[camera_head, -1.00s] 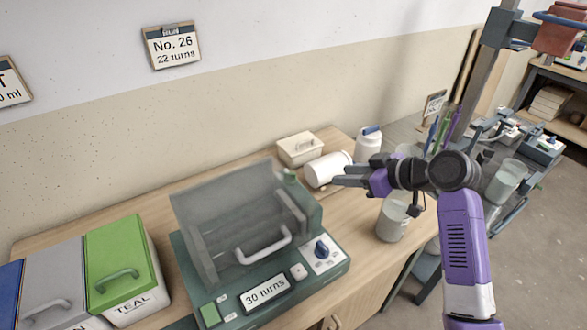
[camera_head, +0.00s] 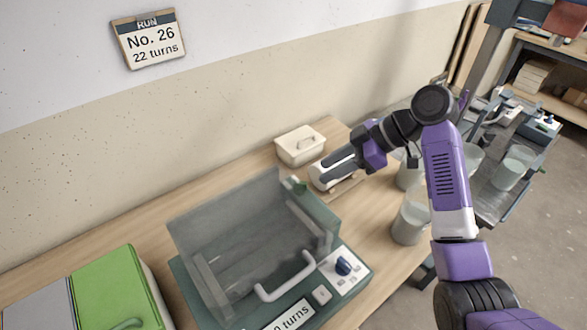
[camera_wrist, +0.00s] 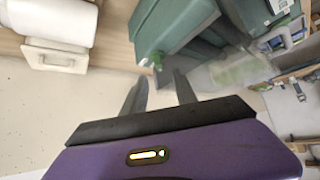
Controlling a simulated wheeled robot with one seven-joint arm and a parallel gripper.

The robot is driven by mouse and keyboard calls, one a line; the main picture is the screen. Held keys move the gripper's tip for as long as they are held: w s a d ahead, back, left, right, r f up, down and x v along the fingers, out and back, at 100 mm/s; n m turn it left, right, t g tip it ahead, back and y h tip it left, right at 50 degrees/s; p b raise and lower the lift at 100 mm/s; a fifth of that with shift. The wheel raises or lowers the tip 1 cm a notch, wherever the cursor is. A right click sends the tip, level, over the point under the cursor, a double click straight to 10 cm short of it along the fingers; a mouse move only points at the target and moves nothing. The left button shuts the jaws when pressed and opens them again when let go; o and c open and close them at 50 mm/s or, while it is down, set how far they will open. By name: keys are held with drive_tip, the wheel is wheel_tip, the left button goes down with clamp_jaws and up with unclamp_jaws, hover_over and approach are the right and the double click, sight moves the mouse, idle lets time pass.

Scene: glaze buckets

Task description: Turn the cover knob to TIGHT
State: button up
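The dark green machine (camera_head: 318,213) has a raised, see-through grey cover (camera_head: 225,225) with a pale handle (camera_head: 287,280). I cannot tell which is the cover knob. My gripper (camera_head: 324,174) is beyond the machine's back right corner. In the wrist view its two fingers (camera_wrist: 160,85) are apart, with nothing between them, pointing toward the green knob.
A glaze beaker (camera_head: 409,223) stands to the right. A sign (camera_head: 149,40) hangs on the wall.

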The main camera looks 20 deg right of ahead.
sight(302, 182)
drive_tip(key=p+x, duration=0.1)
drive_tip(key=x, duration=0.7)
drive_tip(key=shift+w+r, duration=0.1)
drive_tip(key=shift+w, duration=0.05)
clamp_jaws()
